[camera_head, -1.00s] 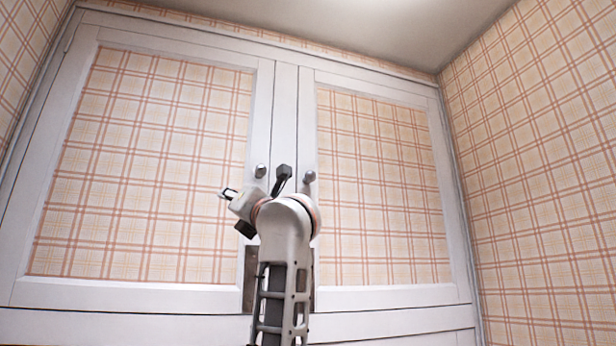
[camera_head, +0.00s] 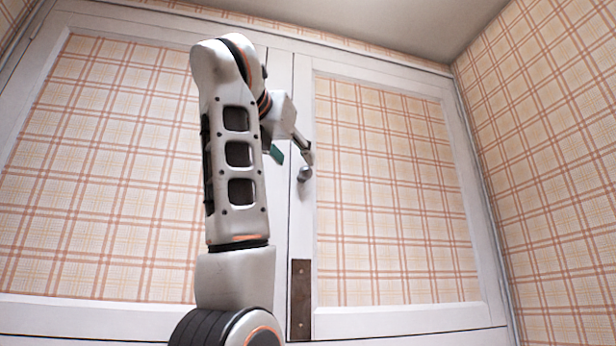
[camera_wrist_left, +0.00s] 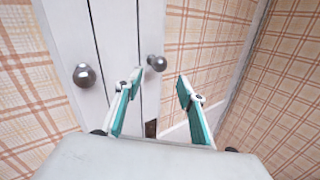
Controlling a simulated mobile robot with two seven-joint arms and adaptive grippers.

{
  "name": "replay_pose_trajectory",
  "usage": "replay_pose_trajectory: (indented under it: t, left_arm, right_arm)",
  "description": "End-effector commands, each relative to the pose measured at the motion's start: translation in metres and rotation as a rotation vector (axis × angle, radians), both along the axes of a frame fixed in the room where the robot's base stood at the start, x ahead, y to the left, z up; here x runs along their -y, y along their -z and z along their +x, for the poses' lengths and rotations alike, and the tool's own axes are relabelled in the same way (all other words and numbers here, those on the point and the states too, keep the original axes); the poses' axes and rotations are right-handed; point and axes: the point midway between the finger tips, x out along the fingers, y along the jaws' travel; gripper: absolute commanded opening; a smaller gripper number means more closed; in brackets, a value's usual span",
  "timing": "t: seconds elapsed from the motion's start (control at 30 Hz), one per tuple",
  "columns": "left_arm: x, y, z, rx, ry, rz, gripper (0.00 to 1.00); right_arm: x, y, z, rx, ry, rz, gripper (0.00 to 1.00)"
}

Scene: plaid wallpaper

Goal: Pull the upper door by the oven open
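Two tall cabinet doors with plaid panels and white frames stand shut side by side: the left door (camera_head: 110,170) and the right door (camera_head: 390,190). A round metal knob (camera_head: 304,174) sits on the right door's inner edge; it also shows in the left wrist view (camera_wrist_left: 157,62). The left door's knob (camera_wrist_left: 84,76) shows in the wrist view; my arm hides it in the head view. My left gripper (camera_head: 303,152) is close to the right knob. In the wrist view its fingers (camera_wrist_left: 159,82) are apart, with the right knob beyond the gap, nearer the left finger.
A brown metal plate (camera_head: 301,300) is fixed low where the doors meet. A plaid side wall (camera_head: 545,150) stands close on the right, and the ceiling (camera_head: 400,25) is above. My raised arm covers part of the left door.

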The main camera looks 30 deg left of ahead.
Motion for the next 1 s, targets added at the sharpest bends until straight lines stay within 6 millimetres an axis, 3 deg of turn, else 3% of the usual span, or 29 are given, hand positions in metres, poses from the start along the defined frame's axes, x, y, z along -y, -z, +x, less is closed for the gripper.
replay_pose_trajectory:
  t: [0.27,0.5,0.9,1.0]
  left_arm:
    - [-0.011,-0.002,0.037,-0.004,-0.001,0.0,0.4]
    - [-0.019,-0.001,0.066,-0.003,0.0,-0.001,0.4]
    - [-0.021,0.0,0.073,0.0,-0.001,-0.001,0.4]
    - [-0.021,0.0,0.073,0.0,-0.001,-0.001,0.14]
  right_arm:
    - [0.004,-0.001,-0.016,-0.04,0.002,-0.011,0.4]
    - [0.023,0.005,-0.021,-0.07,0.028,-0.038,0.4]
    - [0.024,0.008,-0.021,-0.078,0.042,-0.033,0.4]
    - [0.023,0.007,-0.021,-0.077,0.043,-0.03,0.4]
